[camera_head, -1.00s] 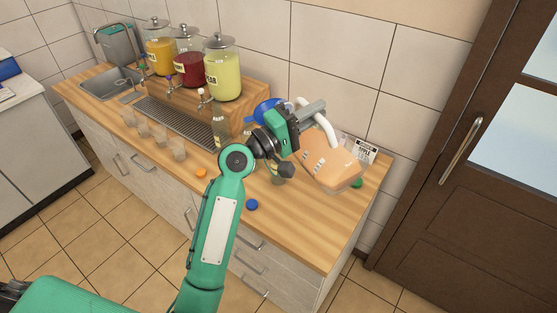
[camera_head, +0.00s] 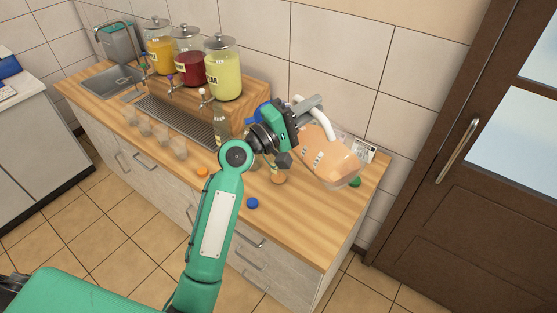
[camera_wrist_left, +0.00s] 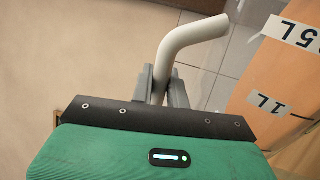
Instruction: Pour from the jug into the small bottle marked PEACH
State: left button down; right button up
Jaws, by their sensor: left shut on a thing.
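The jug (camera_head: 328,160) is clear with a white handle and holds peach-orange liquid. It is tilted above the right part of the counter. My left gripper (camera_head: 310,106) is shut on its handle, and the left wrist view shows the fingers (camera_wrist_left: 161,88) closed around the white handle (camera_wrist_left: 190,38). Part of the jug (camera_wrist_left: 288,65) with 1L and 5L marks shows there too. A small bottle (camera_head: 278,178) with peach-orange colour in it stands just left of the jug, partly behind my wrist. Its label is unreadable, and the jug's spout is hidden. My right gripper is out of view.
Another small bottle (camera_head: 220,126) stands by the drip tray (camera_head: 178,118). A blue item (camera_head: 258,113) is partly hidden behind my gripper. Orange (camera_head: 202,171), blue (camera_head: 252,203) and green (camera_head: 355,182) caps lie on the counter (camera_head: 310,225). Several cups (camera_head: 161,133) stand at left.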

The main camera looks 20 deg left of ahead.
pick_arm(q)
jog(key=shift+a+r, duration=0.1)
jog(key=shift+r, duration=0.1)
jog(key=shift+w+a+r+n+p, duration=0.15)
jog(key=shift+r+n+p, duration=0.15)
jog(key=shift+p, duration=0.15)
jog(key=shift+w+a+r+p, duration=0.1)
jog(key=shift+r+p, duration=0.15)
jog(key=shift+p, duration=0.2)
jog(key=shift+w+a+r+n+y+p, duration=0.2)
jog(key=shift+n+y+p, duration=0.1)
jog(key=shift+n, duration=0.2)
jog(key=shift+f, duration=0.15)
dwell(4.6)
